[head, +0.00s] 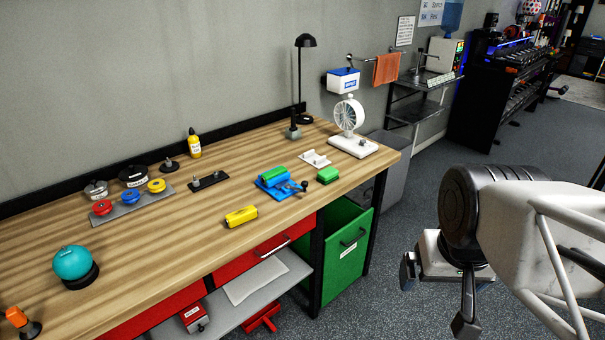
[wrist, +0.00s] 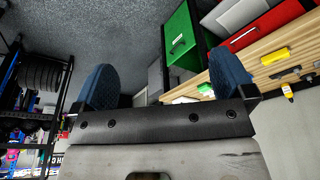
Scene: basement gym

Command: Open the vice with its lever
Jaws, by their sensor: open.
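The blue vice (head: 275,182) stands on the wooden workbench, right of its middle, with a green piece (head: 271,173) at its top. Its lever (head: 295,187) sticks out on the right side; I cannot tell its exact angle. My gripper (head: 437,297) is open and empty, off the bench to the right, above the floor and well apart from the vice. In the wrist view its two blue-padded fingers (wrist: 167,83) stand wide apart with nothing between them. I cannot make out the vice in the wrist view; the right finger covers part of the bench.
A yellow block (head: 241,216) lies left of the vice, a green block (head: 327,175) to its right. A white fan (head: 350,126) and black lamp (head: 304,75) stand behind. A teal ball (head: 73,263) is far left. An open green drawer (head: 347,245) juts below the bench's right end.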

